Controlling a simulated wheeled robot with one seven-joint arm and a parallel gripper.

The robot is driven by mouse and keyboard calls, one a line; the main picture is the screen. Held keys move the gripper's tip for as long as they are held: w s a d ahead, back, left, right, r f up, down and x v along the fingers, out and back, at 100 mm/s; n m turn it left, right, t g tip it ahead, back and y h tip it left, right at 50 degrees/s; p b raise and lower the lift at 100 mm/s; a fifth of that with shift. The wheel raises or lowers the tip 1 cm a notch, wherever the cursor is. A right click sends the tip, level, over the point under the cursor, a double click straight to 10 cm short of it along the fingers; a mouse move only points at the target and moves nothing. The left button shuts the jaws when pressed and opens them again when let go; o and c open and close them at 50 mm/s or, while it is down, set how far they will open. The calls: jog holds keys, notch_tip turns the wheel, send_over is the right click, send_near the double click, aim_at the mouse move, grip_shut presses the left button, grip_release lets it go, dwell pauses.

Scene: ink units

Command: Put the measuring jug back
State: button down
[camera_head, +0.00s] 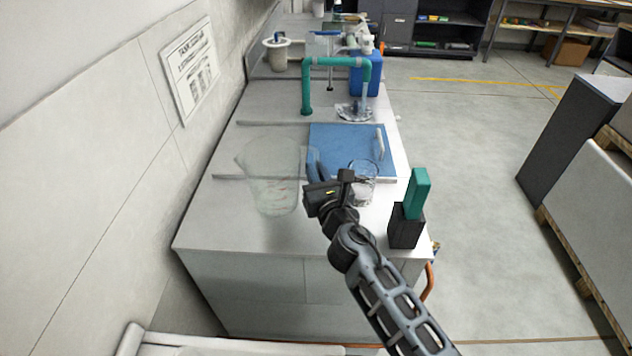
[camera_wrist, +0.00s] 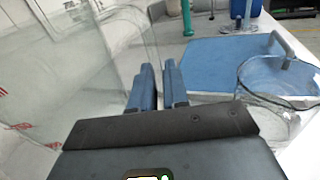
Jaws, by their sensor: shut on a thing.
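The measuring jug (camera_head: 272,178) is a large clear vessel with faint red marks, upright over the left front of the counter. In the wrist view the jug (camera_wrist: 60,75) fills the left side, its clear wall reaching the fingers. My gripper (camera_head: 313,162) is at the jug's right side, its blue fingers (camera_wrist: 158,72) nearly together on the jug's clear edge or handle; which one I cannot tell. I cannot tell whether the jug's base touches the counter.
A smaller clear beaker (camera_head: 363,184) stands close right of my gripper, by a blue board (camera_head: 345,138) with a pale handle. A black block with a teal piece (camera_head: 417,195) stands at the counter's right edge. Behind are a teal tap (camera_head: 307,90) and blue canister (camera_head: 366,78).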

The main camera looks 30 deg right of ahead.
jog(key=shift+f+b, duration=1.05)
jog(key=shift+f, duration=0.45)
jog(key=shift+f, duration=0.1)
jog(key=shift+f, duration=0.1)
jog(key=c, duration=1.1)
grip_release()
jog(key=shift+r, duration=0.2)
jog(key=b+v, duration=0.1)
jog(key=v, duration=1)
jog(key=shift+w, duration=0.1)
jog(key=shift+s+a+r, duration=0.1)
jog(key=shift+s+a, duration=0.1)
jog(key=shift+s, duration=0.4)
